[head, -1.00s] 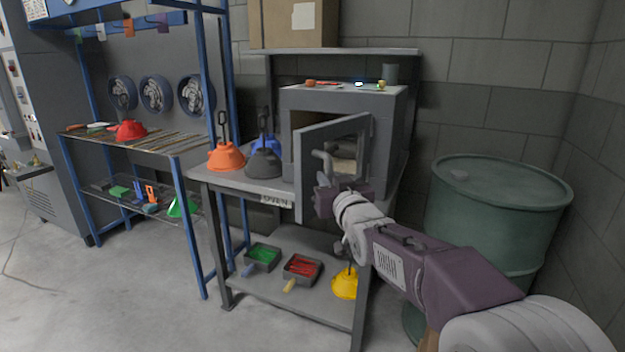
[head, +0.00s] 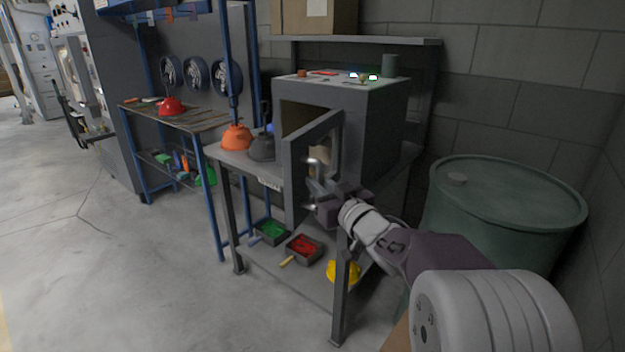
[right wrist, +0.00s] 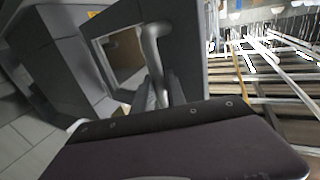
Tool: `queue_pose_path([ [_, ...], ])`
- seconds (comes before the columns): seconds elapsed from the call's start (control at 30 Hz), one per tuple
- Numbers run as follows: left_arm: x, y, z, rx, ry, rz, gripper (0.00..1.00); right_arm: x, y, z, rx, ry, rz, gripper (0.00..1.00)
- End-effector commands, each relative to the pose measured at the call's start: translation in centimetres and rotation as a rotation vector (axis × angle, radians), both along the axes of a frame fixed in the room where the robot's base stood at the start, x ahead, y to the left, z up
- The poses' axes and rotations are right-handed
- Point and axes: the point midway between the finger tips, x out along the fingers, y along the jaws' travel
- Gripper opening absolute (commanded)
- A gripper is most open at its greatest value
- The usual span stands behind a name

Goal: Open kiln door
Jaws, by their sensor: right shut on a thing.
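The grey kiln (head: 372,125) stands on a metal table, and its door (head: 296,170) is swung open toward me, hinged on its right side. The dark chamber shows behind the door. My right gripper (head: 318,188) is shut on the door handle (head: 314,163), a bent metal bar on the door face. In the right wrist view the handle (right wrist: 153,45) runs down between the fingers (right wrist: 158,92), in front of the door (right wrist: 183,60). The exact grip is partly hidden by the gripper body. My left gripper is not in view.
A green drum (head: 505,210) stands close to my right arm. Orange (head: 237,138) and dark hoods sit on the table (head: 225,157) left of the kiln. Trays and a yellow hood (head: 343,271) are on the lower shelf. Floor at left is clear.

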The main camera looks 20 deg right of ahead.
Motion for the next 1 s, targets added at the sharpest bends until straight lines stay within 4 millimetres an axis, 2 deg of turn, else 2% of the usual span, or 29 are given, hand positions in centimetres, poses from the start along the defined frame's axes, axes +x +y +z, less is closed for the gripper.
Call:
queue_pose_path([
  [0.03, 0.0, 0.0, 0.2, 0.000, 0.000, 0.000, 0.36, 0.0, -0.3, 0.7, 0.004, -0.016, -0.007, 0.00],
  [0.43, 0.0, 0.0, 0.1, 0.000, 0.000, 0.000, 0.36, -0.1, -0.4, 0.7, 0.003, -0.016, -0.006, 0.00],
  [0.47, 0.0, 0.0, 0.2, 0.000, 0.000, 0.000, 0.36, -0.1, -0.4, 0.7, 0.003, -0.017, -0.007, 0.24],
  [0.5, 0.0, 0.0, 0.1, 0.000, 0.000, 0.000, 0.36, -0.1, -0.3, 0.7, 0.003, -0.016, -0.006, 0.36],
  [0.53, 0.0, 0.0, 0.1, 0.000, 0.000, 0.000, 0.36, -0.1, -0.3, 0.7, 0.002, -0.015, -0.006, 0.38],
  [0.83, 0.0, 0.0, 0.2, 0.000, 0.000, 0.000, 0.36, -0.3, -0.3, 0.4, 0.000, -0.008, -0.004, 0.38],
  [1.0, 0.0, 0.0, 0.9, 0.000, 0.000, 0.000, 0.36, -3.1, -0.6, 0.6, 0.000, -0.009, -0.008, 0.38],
])
